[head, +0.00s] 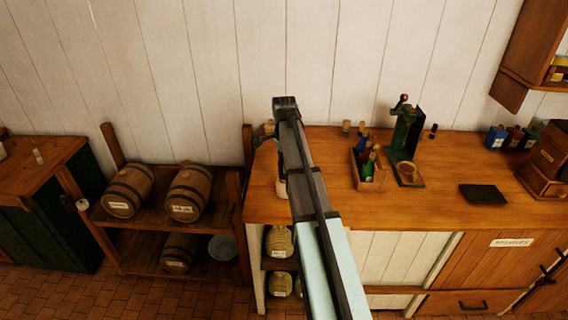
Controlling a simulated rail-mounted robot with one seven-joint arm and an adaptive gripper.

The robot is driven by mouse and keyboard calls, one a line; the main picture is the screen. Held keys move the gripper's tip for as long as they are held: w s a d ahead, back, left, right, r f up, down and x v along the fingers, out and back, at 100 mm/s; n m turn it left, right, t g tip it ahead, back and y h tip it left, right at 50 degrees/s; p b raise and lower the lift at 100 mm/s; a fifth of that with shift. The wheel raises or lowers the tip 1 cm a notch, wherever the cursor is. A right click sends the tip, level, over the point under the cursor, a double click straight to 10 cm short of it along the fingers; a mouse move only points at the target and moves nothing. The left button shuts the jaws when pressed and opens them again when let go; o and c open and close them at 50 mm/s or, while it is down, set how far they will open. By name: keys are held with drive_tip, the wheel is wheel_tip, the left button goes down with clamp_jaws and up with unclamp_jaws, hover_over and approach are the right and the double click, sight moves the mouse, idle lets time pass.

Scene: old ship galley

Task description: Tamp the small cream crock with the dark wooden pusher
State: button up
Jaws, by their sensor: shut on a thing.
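My gripper is not visible; my own arm crosses the middle of the head view and covers part of the counter. A small cream thing (281,188), probably the crock, shows only as a sliver at the arm's left edge on the wooden counter (455,215). A brown wooden piece (265,132) stands left of the arm's far end; I cannot tell whether it is the pusher. Whether anything touches the crock is hidden.
A wooden box with bottles (357,174) and a green stand press (407,145) are right of the arm. A dark flat slab (482,194) lies farther right. Small wooden pieces (346,127) stand along the back. A rack with barrels (128,190) is at left. Counter front is clear.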

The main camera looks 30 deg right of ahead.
drive_tip(key=shift+f, duration=0.6)
idle(0.7)
drive_tip(key=shift+r, duration=0.15)
idle(0.4)
drive_tip(key=shift+r+p, duration=1.95)
drive_tip(key=shift+r, duration=1.45)
